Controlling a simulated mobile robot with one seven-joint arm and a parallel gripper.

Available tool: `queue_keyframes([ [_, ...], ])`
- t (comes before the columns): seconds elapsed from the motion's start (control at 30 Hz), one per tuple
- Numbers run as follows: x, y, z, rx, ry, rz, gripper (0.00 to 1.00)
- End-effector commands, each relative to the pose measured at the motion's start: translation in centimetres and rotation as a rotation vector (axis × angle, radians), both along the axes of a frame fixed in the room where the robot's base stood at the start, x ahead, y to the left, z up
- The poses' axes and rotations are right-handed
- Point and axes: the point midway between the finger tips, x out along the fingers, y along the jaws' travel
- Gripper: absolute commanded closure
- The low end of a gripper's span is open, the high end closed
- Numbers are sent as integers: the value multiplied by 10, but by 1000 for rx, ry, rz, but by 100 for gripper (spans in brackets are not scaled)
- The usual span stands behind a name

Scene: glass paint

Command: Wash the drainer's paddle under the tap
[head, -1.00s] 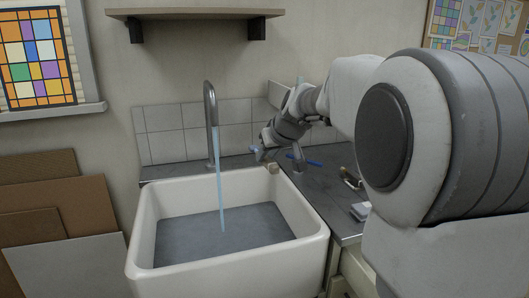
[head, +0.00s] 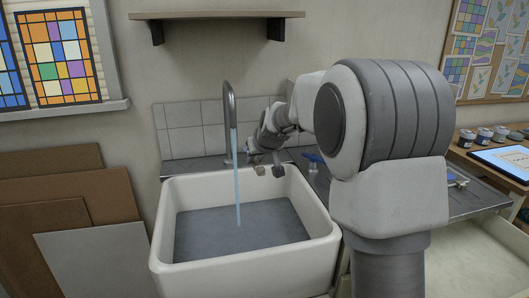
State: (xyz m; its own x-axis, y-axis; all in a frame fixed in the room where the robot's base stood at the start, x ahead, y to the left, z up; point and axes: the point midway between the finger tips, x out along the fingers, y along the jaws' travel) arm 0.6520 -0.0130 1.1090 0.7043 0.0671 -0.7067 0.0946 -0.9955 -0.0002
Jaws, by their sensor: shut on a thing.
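The tap (head: 231,120) stands behind the white sink (head: 325,235), and a stream of water (head: 238,190) runs from it into the basin. My gripper (head: 262,162) is over the sink's back right part, a little right of the stream and apart from it. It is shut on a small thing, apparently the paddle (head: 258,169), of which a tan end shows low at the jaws. The paddle's shape is too small to make out, and my arm and hand hide part of it.
A shelf (head: 220,16) is on the wall above. Boards (head: 95,260) lean at the left. Jars (head: 484,136) stand far right.

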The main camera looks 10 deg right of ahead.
Motion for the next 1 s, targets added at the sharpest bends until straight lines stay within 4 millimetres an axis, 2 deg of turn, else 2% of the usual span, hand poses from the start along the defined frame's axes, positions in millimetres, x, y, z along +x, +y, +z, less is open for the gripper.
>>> queue_keyframes([
  [0.5,32,30,-7,-1,-1,1,100],
  [1.0,36,33,-9,-1,-1,-1,100],
])
